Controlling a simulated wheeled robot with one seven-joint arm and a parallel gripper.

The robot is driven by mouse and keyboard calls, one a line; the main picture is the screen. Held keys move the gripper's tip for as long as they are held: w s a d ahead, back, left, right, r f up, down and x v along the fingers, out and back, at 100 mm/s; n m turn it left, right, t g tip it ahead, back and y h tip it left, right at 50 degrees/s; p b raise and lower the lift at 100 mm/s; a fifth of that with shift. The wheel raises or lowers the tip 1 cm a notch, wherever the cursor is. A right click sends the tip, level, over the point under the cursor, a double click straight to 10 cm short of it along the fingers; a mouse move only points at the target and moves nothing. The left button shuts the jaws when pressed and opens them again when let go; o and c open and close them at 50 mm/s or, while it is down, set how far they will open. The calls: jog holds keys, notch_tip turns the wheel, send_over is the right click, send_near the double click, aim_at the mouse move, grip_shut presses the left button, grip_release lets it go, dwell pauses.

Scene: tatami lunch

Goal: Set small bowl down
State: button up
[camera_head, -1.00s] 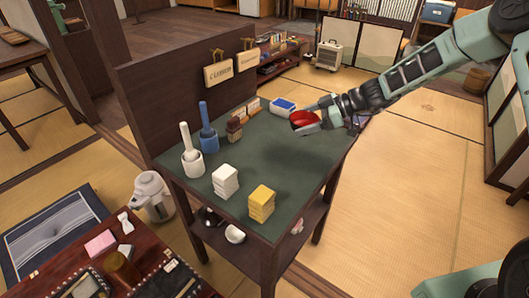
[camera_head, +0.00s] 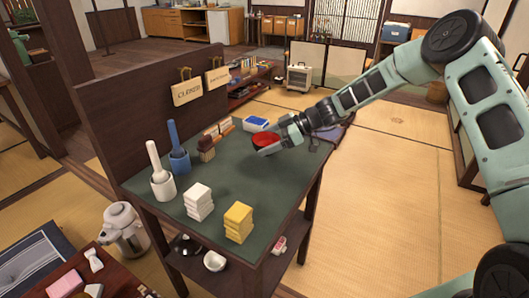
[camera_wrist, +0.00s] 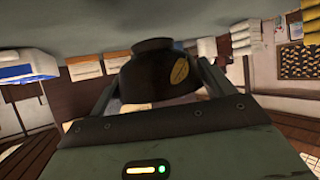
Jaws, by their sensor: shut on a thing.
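The small bowl (camera_head: 266,140) is dark outside and red inside. In the wrist view the bowl (camera_wrist: 158,75) sits between the two fingers, with a gold mark on its dark side. My gripper (camera_head: 270,146) is shut on the bowl at the back right of the green-topped table (camera_head: 240,178). The bowl looks roughly upright, close to the table top. I cannot tell whether its foot touches the surface.
A blue and white box (camera_head: 256,124) stands behind the bowl. The table's middle is clear. A dark panel (camera_head: 140,110) rises along the left edge.

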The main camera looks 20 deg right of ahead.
jog(key=shift+f, duration=1.9)
jog(key=shift+f, duration=0.15)
jog(key=o, duration=0.9)
